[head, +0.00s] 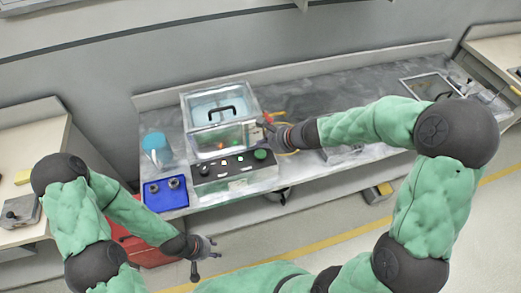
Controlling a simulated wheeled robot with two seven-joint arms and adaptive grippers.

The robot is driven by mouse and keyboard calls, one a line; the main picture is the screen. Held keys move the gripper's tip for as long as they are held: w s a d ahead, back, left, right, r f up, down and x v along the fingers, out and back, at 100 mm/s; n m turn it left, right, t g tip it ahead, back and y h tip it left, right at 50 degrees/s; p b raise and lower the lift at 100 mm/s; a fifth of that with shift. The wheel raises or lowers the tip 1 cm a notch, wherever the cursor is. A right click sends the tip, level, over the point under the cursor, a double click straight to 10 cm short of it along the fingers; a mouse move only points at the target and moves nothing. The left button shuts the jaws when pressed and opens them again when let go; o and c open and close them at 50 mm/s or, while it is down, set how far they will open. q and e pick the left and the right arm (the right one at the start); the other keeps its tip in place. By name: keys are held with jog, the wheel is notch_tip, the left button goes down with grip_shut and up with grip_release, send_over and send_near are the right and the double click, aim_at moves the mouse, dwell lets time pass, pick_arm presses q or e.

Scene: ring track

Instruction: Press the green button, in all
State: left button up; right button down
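The large green button (260,154) sits at the right end of the dark control panel (231,164) on the front of a clear-lidded box machine (218,113) with a black handle. My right gripper (264,127) is just above and slightly right of the green button, beside the box's right wall. A gap shows between it and the button. Its fingers are small and blurred, so I cannot tell if it is open. My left gripper (207,262) hangs low in front of the bench with its fingers spread, empty, well away from the panel.
A blue tray (166,195) with two small dark parts is left of the panel. A teal and white item (156,146) stands behind it. A red case (150,252) is below the grey bench (310,98). Yellow-orange items (284,142) lie near my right gripper.

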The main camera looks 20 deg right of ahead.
jog(key=shift+r+p, duration=1.1)
jog(key=shift+r, duration=0.35)
